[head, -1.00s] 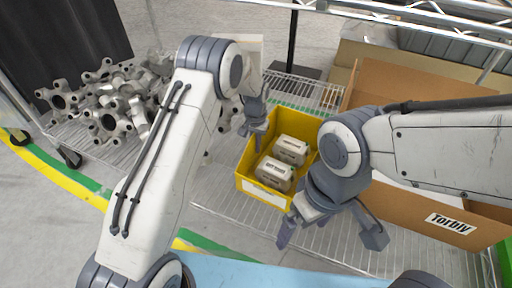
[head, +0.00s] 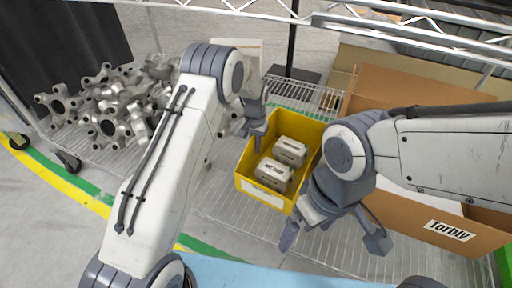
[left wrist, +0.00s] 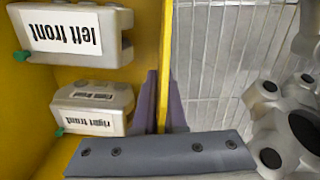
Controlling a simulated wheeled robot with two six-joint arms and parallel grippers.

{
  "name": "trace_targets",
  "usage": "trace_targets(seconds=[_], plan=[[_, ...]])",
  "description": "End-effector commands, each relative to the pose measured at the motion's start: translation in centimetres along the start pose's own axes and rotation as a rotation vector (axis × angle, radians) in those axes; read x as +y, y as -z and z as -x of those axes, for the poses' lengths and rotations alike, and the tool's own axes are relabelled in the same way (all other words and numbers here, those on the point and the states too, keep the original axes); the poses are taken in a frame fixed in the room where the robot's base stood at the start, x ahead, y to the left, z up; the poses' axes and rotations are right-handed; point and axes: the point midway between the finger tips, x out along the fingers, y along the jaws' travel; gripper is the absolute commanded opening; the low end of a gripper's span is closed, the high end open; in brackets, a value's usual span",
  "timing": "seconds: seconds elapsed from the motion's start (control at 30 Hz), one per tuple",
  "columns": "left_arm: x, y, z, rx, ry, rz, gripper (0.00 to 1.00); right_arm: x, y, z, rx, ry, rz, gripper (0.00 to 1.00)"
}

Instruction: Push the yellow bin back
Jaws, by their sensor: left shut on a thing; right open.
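The yellow bin (head: 241,184) stands on the wire shelf with two grey-white labelled parts in it. My left gripper (head: 257,134) is at the bin's left wall. In the left wrist view its purple fingers (left wrist: 164,105) straddle the thin yellow wall (left wrist: 166,50) and are shut on it. My right gripper (head: 333,243) is open, in front of the bin's right front corner. It holds nothing that I can see, and my right arm hides part of the bin's right side.
A pile of grey metal castings (head: 115,108) lies left of the bin. Wire rack rails (head: 290,20) cross behind and above. Some bare wire shelf (head: 222,208) shows in front of the bin.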

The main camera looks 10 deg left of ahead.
Motion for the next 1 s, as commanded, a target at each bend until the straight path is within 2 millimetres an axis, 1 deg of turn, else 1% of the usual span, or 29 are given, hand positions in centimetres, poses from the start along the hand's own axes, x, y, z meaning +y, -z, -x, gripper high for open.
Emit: trace_targets(seconds=[0.13,0.17,0.2,0.23,0.53,0.67,0.77,1.0], plan=[[-0.1,0.0,0.1,0.003,-0.001,0.004,0.0,0.0,0.0,0.0,0.0,0.0,0.0,1.0],[-0.2,0.0,0.1,0.003,-0.001,0.005,0.2,0.0,0.0,0.0,0.0,0.0,0.0,1.0],[-0.2,0.0,0.1,0.003,-0.001,0.005,0.35,0.0,0.0,0.0,0.0,0.0,0.0,1.0],[-0.2,-0.1,0.1,0.003,-0.001,0.005,0.43,0.0,0.0,0.0,0.0,0.0,0.0,1.0],[-0.2,-0.1,0.1,0.0,-0.001,0.003,0.43,0.0,0.0,0.0,0.0,0.0,0.0,1.0],[-0.1,-0.1,0.8,0.001,-0.001,0.003,0.43,0.0,0.0,0.4,0.0,0.0,0.0,1.0],[-0.1,-0.1,2.0,0.002,-0.001,0.003,0.43,-0.1,0.1,1.0,0.0,0.0,0.0,1.0],[-0.1,0.0,6.1,0.003,-0.001,0.003,0.43,-0.2,0.1,2.9,0.0,0.0,0.0,1.0]])
